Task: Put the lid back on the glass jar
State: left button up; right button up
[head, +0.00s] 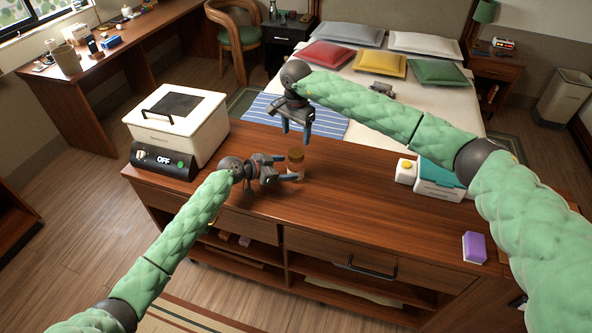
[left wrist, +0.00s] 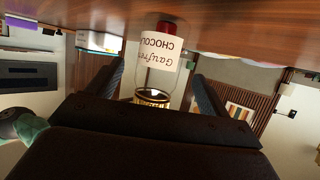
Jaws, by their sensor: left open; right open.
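The glass jar (head: 296,155) stands upright on the wooden counter, with a brownish top and a pale label. In the left wrist view, which is upside down, the jar (left wrist: 158,55) shows a printed label, a red end by the counter and a dark-gold band at the other end. My left gripper (head: 288,168) is open, low beside the jar; the jar shows between its fingers with gaps on both sides. My right gripper (head: 296,137) is open and empty, pointing down above and near the jar. I cannot make out a separate lid.
A white appliance (head: 178,125) with an OFF display stands at the counter's left. A teal-lidded box (head: 440,178), a white block with a yellow spot (head: 405,171) and a purple sponge-like block (head: 474,247) are on the right. The counter's middle is clear.

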aim_at(289, 168)
pick_arm(q)
jog(key=shift+x, duration=2.55)
jog(key=c, duration=1.6)
grip_shut()
pick_arm(e)
jog(key=shift+w+r, duration=0.1)
jog(key=shift+r, duration=0.05)
jog(key=shift+d+m, duration=0.25)
jog(key=shift+m, duration=0.75)
jog(key=shift+a+f+m, duration=0.15)
jog(key=shift+f+m, duration=0.05)
jog(key=shift+m, duration=0.3)
jog(key=shift+a+m, duration=0.15)
jog(key=shift+m, duration=0.65)
